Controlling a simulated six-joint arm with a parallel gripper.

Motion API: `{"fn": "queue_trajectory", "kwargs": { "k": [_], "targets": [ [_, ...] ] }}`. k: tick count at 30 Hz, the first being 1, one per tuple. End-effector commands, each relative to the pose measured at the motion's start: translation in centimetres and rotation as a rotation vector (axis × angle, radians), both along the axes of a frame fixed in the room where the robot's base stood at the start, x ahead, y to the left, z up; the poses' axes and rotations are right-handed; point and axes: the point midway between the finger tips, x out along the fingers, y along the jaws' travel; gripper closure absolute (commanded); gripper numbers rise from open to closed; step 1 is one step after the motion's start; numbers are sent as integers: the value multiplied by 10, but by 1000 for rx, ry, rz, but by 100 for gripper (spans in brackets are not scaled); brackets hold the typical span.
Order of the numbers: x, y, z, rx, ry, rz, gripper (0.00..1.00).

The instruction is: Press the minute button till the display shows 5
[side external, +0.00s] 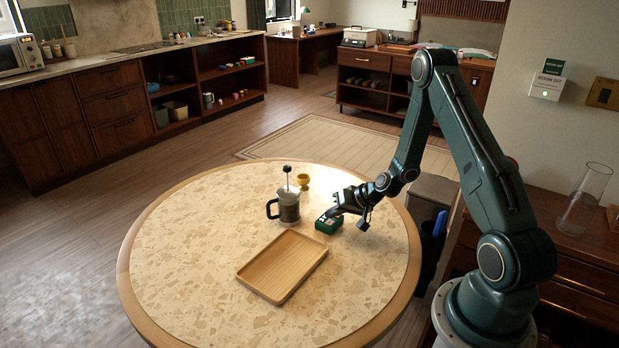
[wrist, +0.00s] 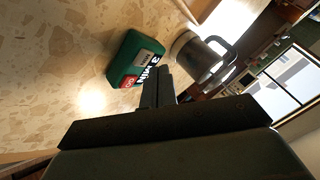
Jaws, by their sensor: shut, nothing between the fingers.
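The green timer (side external: 328,224) lies on the round table beside the French press. In the wrist view the timer (wrist: 130,52) appears tilted, and its display (wrist: 149,70) seems to read 3 MIN. A small grey button (wrist: 145,58) and a red button (wrist: 128,82) sit by the display; their lettering is too small to read surely. My gripper (side external: 335,211) is shut and empty, with its fingertips at the timer's upper side. In the wrist view the fingertips (wrist: 158,74) are close by the display edge. I cannot tell whether they touch the timer.
A French press (side external: 289,206) stands just left of the timer, and it also shows in the wrist view (wrist: 196,58). A small yellow cup (side external: 303,182) is behind it. An empty wooden tray (side external: 283,266) lies in front. The table's left side (side external: 190,235) is clear.

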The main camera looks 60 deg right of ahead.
Motion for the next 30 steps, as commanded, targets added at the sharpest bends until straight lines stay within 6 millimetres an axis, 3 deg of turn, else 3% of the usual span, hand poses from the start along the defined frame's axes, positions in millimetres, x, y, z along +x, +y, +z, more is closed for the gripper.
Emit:
{"fn": "queue_trajectory", "kwargs": {
  "k": [11, 30],
  "targets": [
    [0, 0, 6, -1, -1, 0, 100],
    [0, 0, 48, -1, -1, 0, 100]
  ]
}}
